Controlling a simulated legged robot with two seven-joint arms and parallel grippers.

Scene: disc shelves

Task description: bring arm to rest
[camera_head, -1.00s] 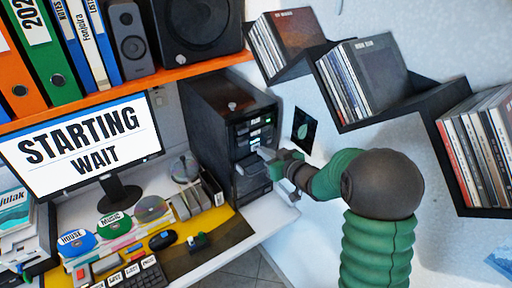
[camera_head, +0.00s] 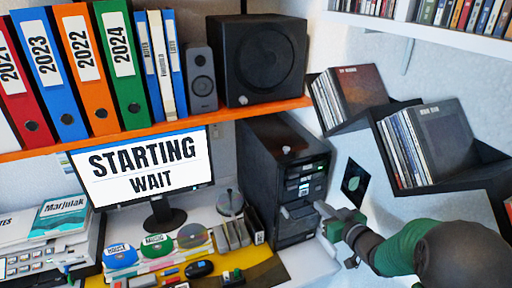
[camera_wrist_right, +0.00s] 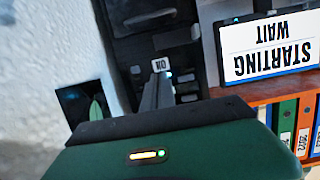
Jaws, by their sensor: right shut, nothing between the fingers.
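My right gripper (camera_head: 323,209) is shut and empty at the front of the black computer tower (camera_head: 262,165), at the right end of the desk. In the right wrist view its closed grey fingers (camera_wrist_right: 155,93) point at the tower front, near a small white label (camera_wrist_right: 162,65) and a blue light. I cannot tell whether the fingertips touch the tower. My right arm (camera_head: 405,248) comes in from the lower right. The monitor (camera_head: 150,166) reads "STARTING WAIT". My left gripper is not in view.
Zigzag wall shelves (camera_head: 492,172) with discs stand above and right of my right arm. An orange shelf (camera_head: 120,142) with binders and a speaker (camera_head: 262,58) is above the desk. Disc stacks (camera_head: 190,237), a mouse (camera_head: 199,268) and a printer (camera_head: 45,262) occupy the desk.

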